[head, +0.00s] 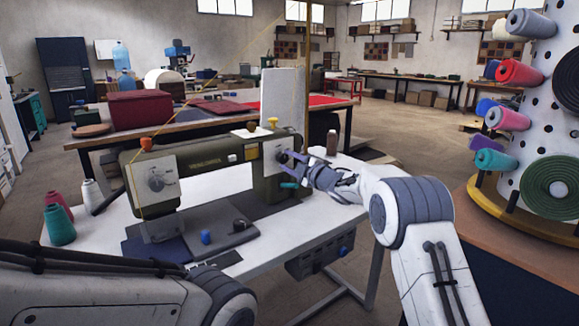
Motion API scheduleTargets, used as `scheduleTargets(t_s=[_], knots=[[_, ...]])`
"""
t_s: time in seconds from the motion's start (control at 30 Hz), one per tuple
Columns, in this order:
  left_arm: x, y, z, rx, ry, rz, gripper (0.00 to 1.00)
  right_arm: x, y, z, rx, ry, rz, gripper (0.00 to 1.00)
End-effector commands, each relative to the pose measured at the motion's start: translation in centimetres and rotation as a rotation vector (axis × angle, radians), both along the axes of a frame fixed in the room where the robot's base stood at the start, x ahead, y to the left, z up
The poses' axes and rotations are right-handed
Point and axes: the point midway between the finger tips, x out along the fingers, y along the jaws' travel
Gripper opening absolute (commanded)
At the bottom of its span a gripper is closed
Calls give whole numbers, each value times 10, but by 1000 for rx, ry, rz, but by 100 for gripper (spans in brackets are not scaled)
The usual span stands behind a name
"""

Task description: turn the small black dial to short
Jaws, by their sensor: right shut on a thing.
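The dark green sewing machine (205,163) stands on a white table (300,225). The small black dial (281,156) is on the front of its right-hand pillar and is partly hidden by my fingers. My right gripper (284,157) comes in from the right and is shut on the dial. The dial's marks are too small to read, so I cannot tell which setting it is at. My left arm crosses the bottom left, but its gripper is not in view.
Teal (59,224) and white (91,193) thread cones stand at the table's left. A pegged fabric-roll stand (535,130) rises at the right.

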Motion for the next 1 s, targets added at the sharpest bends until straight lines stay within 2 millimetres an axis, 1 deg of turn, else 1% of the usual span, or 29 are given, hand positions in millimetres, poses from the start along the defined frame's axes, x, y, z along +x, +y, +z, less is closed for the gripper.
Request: scheduleTargets(t_s=[0.5, 0.53, 0.6, 0.9, 1.0], knots=[[0, 0, -2, 0, 0, 0, 50, 0, 0, 0, -15, -10, -1, 0], [0, 0, -2, 0, 0, 0, 50, 0, 0, 0, -15, -10, -1, 52], [0, 0, -2, 0, 0, 0, 50, 0, 0, 0, -15, -10, -1, 74], [0, 0, -2, 0, 0, 0, 50, 0, 0, 0, -14, -10, -1, 74], [0, 0, -3, 0, 0, 0, 50, -3, -3, 0, -15, -11, 0, 74]])
